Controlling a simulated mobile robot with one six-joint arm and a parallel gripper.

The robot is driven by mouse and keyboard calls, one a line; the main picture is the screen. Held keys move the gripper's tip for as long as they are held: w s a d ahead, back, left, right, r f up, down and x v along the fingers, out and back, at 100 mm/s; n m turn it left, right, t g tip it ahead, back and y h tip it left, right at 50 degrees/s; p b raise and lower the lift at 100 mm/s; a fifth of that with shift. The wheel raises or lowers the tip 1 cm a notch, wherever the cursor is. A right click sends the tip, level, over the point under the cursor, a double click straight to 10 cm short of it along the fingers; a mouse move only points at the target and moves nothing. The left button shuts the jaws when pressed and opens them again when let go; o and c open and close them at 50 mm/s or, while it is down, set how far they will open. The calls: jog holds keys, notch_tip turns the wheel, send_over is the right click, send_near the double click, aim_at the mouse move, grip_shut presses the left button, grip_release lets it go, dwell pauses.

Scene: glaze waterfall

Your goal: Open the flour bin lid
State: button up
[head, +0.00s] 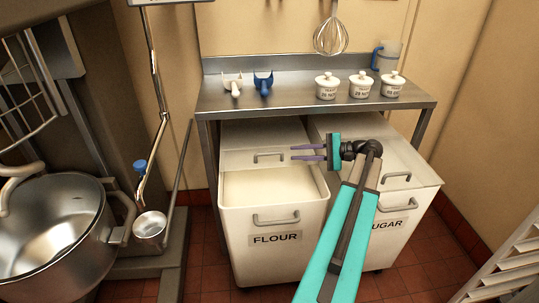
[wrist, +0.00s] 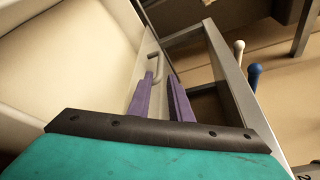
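The flour bin (head: 240,225) stands at the left under the steel table, with a FLOUR label and a front handle. Its lid (head: 235,158) is back under the table, and the front of the bin stands open, showing pale flour (head: 262,190). The lid handle (head: 268,157) also shows in the wrist view (wrist: 154,66). My gripper (head: 292,153) is open and empty, its purple fingers pointing left toward the lid handle. In the wrist view the fingers (wrist: 162,82) are apart, with the handle just past the left fingertip; contact cannot be told.
The sugar bin (head: 410,205) stands to the right, partly behind my arm. The steel table (head: 300,97) above holds several small white pots, two scoops and a jug (head: 387,57). A large pot (head: 50,225) is at the left. A whisk (head: 331,37) hangs above.

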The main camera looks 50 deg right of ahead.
aim_at(273, 154)
jog(key=x, duration=1.1)
jog(key=shift+w+a+f+b, duration=0.15)
jog(key=shift+w+b, duration=0.15)
grip_shut()
